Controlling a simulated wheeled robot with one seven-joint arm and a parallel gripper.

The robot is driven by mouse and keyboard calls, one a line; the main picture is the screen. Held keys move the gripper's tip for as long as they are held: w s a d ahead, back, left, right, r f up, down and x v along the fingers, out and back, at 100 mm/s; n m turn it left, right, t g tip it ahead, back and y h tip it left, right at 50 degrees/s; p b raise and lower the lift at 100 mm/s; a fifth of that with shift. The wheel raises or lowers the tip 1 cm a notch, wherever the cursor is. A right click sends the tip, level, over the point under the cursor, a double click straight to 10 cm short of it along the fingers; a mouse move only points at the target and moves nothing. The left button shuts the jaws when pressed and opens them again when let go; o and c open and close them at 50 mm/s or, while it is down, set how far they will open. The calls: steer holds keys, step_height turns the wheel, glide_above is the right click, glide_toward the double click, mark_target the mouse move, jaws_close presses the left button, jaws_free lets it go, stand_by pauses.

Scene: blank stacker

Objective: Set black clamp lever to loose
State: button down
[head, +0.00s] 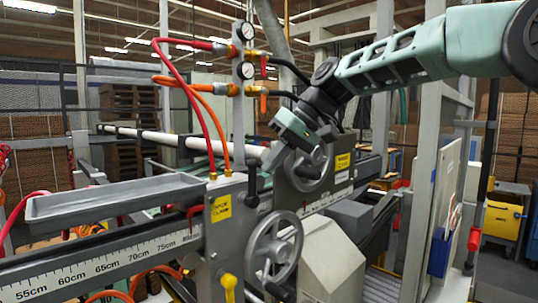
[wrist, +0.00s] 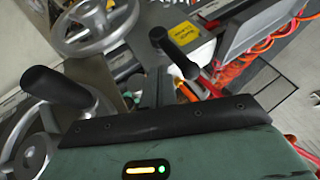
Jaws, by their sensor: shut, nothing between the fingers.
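The black clamp lever (head: 252,186) is on the front of the grey machine housing, right of a yellow label. In the head view its arm points down, with a dark knob at the lower end. In the wrist view a black lever with a thick round grip (wrist: 173,52) lies just beyond the fingers, near a yellow label. My gripper (head: 271,158) is above and slightly right of the lever, angled down and left. In the wrist view my gripper (wrist: 157,88) is shut and empty, its fingers close to the lever; contact cannot be told.
A grey handwheel (head: 274,248) is below right of the lever, and another (head: 308,168) is behind. A black handle (wrist: 58,87) is left of my fingers in the wrist view. Red and orange hoses (head: 205,120) run left of my gripper. A grey tray (head: 115,198) stands left.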

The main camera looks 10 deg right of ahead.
steer(key=shift+s+a+f, duration=0.1)
steer(key=shift+s+a, duration=0.1)
steer(key=shift+a, duration=0.35)
steer(key=shift+s+a+h, duration=0.15)
steer(key=shift+a+h, duration=0.05)
steer(key=shift+h, duration=0.1)
